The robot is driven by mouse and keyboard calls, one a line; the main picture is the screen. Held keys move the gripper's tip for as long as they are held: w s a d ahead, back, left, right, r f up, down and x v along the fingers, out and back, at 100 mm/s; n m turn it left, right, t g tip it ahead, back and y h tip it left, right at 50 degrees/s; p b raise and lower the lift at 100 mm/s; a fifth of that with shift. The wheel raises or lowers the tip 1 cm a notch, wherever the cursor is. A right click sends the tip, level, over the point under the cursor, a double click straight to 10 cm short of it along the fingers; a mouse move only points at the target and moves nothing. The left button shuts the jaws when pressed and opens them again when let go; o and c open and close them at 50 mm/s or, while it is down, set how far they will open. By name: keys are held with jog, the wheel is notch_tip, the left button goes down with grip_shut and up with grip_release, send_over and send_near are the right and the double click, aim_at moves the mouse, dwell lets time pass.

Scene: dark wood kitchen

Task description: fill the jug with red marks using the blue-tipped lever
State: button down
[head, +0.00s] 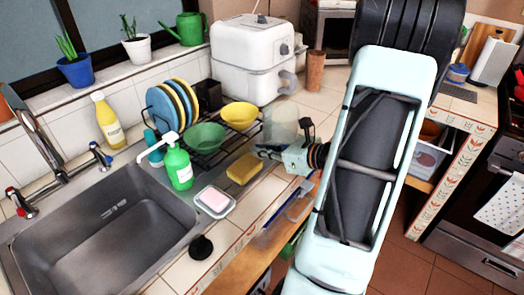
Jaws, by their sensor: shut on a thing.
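A clear, see-through vessel (281,121), which looks like the jug, is at my gripper (268,152), right of the yellow bowl. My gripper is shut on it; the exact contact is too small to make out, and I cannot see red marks. The blue-tipped lever (103,157) is on the right side of the tap, behind the sink. A red-tipped lever (20,203) is on the left. The metal tap spout (30,120) rises between them. The sink basin (105,225) looks empty, and no running water shows.
A green soap bottle (178,168), soap dish (214,202) and yellow sponge (244,168) stand between sink and gripper. Behind are a dish rack with plates (175,103), a green bowl (206,137) and a yellow bowl (239,115). A yellow bottle (107,120) stands behind the tap.

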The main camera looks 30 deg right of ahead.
jog(key=c, duration=2.5)
grip_release()
jog(key=shift+f, duration=0.2)
jog(key=shift+c, duration=0.2)
jog(key=o, duration=0.5)
jog(key=shift+c, duration=0.2)
